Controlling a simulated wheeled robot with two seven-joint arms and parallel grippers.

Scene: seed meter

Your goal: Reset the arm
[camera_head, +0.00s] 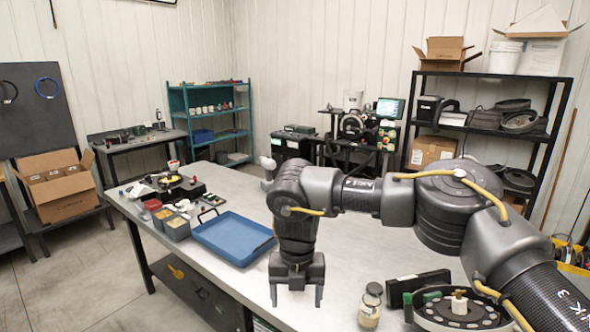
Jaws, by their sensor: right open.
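My right arm comes in from the right and bends down over the grey metal table (345,240). Its gripper (296,298) points downward near the table's front part. The two fingers are apart and nothing shows between them. A glass jar with pale contents (370,306) stands to the right of the gripper, apart from it. A round dark seed meter disc device (455,310) lies at the lower right, partly cut by my arm and the frame edge. My left gripper does not show.
A blue tray (233,238) lies left of the gripper, with small grey bins (176,228) beside it. A black box (418,285) stands behind the disc device. Shelves and boxes line the walls. The table's middle is largely clear.

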